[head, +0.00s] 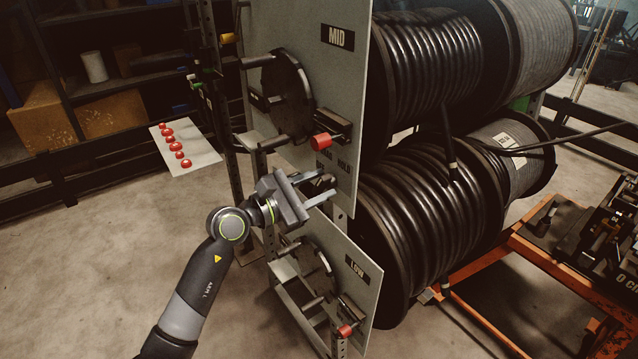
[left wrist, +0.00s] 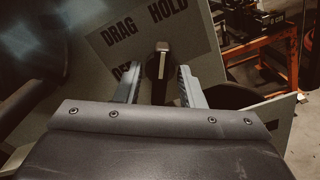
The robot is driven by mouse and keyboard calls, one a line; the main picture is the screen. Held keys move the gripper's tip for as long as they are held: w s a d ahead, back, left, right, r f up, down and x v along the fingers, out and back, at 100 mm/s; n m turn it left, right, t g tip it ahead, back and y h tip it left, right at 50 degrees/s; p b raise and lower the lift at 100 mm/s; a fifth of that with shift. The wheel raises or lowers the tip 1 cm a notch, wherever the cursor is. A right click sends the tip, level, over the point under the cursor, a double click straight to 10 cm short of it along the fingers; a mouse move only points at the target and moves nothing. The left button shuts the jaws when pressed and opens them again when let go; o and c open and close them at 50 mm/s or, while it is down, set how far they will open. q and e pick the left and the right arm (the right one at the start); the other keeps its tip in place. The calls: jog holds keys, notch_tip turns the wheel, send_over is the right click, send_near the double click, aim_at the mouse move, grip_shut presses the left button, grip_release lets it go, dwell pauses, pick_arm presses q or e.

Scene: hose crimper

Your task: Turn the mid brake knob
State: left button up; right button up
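The mid brake knob (left wrist: 160,66) is a dark pointer-shaped knob with a lighter tip, below the DRAG and HOLD labels in the left wrist view. In the head view it is largely hidden by my gripper, low on the MID panel (head: 345,80). My left gripper (head: 324,188) is open at the panel's lower edge. In the left wrist view its fingers (left wrist: 158,78) stand on either side of the knob, with a visible gap on each side. I cannot tell how deep the knob sits between them. My right gripper is in neither view.
The LOW panel (head: 352,290) stands below, with another red-tipped lever (head: 345,331). Large hose reels (head: 425,215) stand to the right. Open floor lies left of the rack.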

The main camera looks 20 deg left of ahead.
pick_arm(q)
jog(key=shift+w+d, duration=0.2)
jog(key=c, duration=0.6)
